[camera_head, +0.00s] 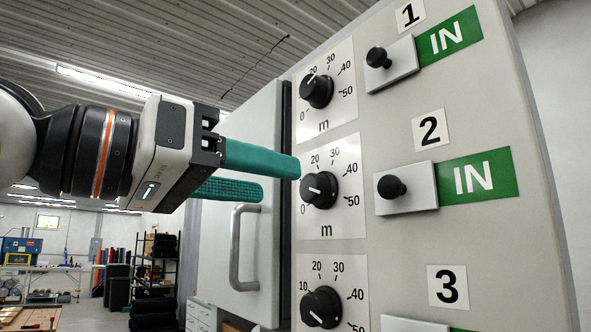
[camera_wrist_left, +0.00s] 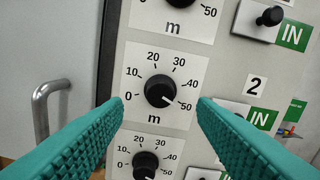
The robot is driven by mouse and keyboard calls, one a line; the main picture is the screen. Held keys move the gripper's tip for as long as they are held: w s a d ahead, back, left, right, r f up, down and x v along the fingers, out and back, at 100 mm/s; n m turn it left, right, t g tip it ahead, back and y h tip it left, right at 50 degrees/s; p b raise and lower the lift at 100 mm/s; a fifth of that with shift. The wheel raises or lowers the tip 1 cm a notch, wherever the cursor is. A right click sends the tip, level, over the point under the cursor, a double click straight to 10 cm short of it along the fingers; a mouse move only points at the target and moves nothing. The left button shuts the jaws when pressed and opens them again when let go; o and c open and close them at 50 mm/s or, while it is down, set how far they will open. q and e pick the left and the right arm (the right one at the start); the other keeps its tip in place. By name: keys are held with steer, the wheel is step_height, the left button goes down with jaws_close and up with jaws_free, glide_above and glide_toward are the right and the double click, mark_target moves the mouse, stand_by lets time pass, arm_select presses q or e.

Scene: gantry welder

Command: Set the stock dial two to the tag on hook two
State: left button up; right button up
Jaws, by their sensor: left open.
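Stock dial two (camera_head: 318,190) is a black round knob on a white scale plate marked from 0 to 50, beside the number 2 label (camera_head: 430,129). My left gripper (camera_head: 281,178) has teal ribbed fingers and is open and empty. In the left wrist view its fingertips (camera_wrist_left: 160,104) stand on either side of the dial, apart from it. No hook or hanging tag is in view. My right gripper is not in view.
Dial one (camera_head: 317,91) is above and dial three (camera_head: 321,307) below on the same grey panel. Right of dial two is a black knob (camera_head: 391,187) on a white plate with a green IN sign (camera_head: 474,178). A door handle (camera_head: 236,248) stands out at the left.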

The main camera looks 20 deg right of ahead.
mark_target(307, 187)
arm_select(q)
steer(key=p+x, duration=0.1)
steer(key=x, duration=0.4)
steer(key=c, duration=1)
